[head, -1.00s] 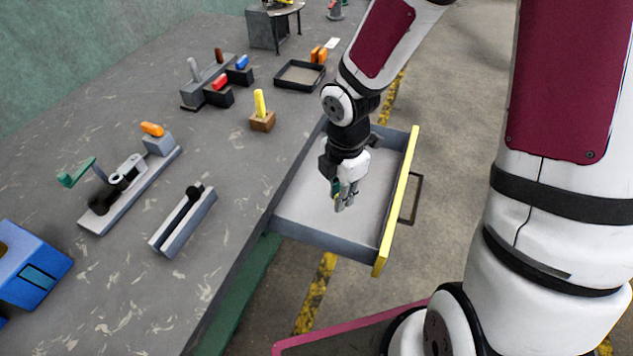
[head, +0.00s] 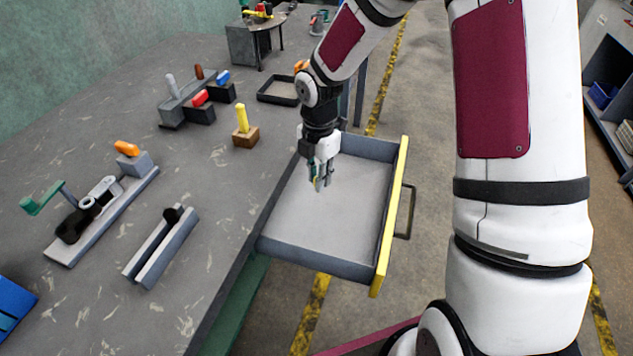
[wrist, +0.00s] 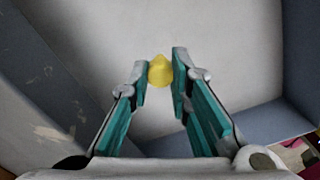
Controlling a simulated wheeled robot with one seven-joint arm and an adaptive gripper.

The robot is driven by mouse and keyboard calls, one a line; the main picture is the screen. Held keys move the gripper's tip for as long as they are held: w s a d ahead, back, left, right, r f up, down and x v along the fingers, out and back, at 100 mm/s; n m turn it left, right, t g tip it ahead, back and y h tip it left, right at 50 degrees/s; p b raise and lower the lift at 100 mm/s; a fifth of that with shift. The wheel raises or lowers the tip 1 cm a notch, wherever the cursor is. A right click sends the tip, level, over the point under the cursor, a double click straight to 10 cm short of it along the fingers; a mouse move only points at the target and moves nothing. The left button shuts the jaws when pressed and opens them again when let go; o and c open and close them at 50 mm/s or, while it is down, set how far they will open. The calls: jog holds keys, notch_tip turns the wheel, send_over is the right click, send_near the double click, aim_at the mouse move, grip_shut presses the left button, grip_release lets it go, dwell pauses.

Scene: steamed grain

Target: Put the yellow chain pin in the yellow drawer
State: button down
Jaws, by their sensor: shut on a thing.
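The yellow drawer (head: 391,215) is pulled out from the table, with grey walls, a bare pale floor and a yellow front. My gripper (head: 320,181) is over the drawer's far, table-side part, pointing down. In the wrist view, my gripper (wrist: 160,76) is shut on the yellow chain pin (wrist: 160,70), whose rounded yellow end shows between the fingertips.
A brown block (head: 246,138) with an upright yellow peg (head: 242,118) stands on the table left of the drawer. A black tray (head: 279,90), a grey rack (head: 183,107) with coloured handles and a grooved grey fixture (head: 160,248) are also there. The near part of the drawer is clear.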

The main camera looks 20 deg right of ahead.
aim_at(317, 198)
jog(key=shift+w+d+f, duration=0.1)
jog(key=shift+w, duration=0.65)
jog(key=shift+f+b, duration=0.35)
jog(key=shift+f, duration=1.35)
jog(key=shift+f, duration=0.15)
jog(key=c, duration=1.5)
grip_release()
